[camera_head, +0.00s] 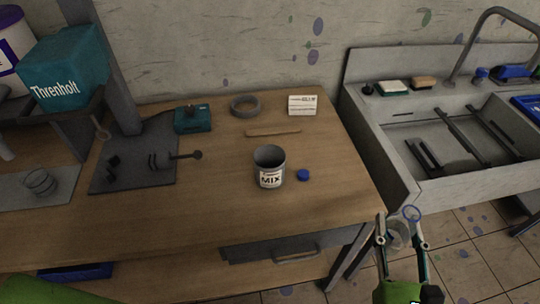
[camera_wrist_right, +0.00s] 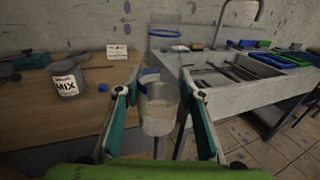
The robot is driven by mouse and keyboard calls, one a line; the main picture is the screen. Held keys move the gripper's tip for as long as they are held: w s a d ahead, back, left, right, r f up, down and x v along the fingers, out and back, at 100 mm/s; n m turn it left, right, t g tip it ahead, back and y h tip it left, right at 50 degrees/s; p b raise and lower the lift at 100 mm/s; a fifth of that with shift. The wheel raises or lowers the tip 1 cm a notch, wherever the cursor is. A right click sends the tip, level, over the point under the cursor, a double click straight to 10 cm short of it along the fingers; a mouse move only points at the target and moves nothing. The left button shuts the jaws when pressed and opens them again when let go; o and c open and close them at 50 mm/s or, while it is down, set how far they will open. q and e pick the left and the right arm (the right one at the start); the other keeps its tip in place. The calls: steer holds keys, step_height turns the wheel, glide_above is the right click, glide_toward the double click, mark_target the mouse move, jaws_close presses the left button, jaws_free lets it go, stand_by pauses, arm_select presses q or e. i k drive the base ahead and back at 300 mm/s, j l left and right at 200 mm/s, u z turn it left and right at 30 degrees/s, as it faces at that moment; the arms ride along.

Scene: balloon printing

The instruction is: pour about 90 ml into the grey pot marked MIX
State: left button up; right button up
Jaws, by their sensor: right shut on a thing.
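The grey pot marked MIX (camera_head: 269,168) stands upright and open on the wooden table. It also shows at the left of the right wrist view (camera_wrist_right: 67,79). A small blue cap (camera_head: 303,175) lies on the table just right of the pot. My right gripper (camera_head: 402,241) is shut on a clear bottle (camera_wrist_right: 160,112) with a blue ring at its neck and pale contents low inside. The bottle is beyond the table's right edge, right of and apart from the pot. My left gripper is not in view.
A sink (camera_head: 420,150) stands right of the table (camera_head: 225,215). The tabletop's front right is clear.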

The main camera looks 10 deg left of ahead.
mark_target(269, 160)
steer(key=l, duration=0.6)
steer(key=l+u, duration=0.2)
steer(key=u, duration=0.6)
steer(key=i+u, duration=0.4)
steer(key=i, duration=0.15)
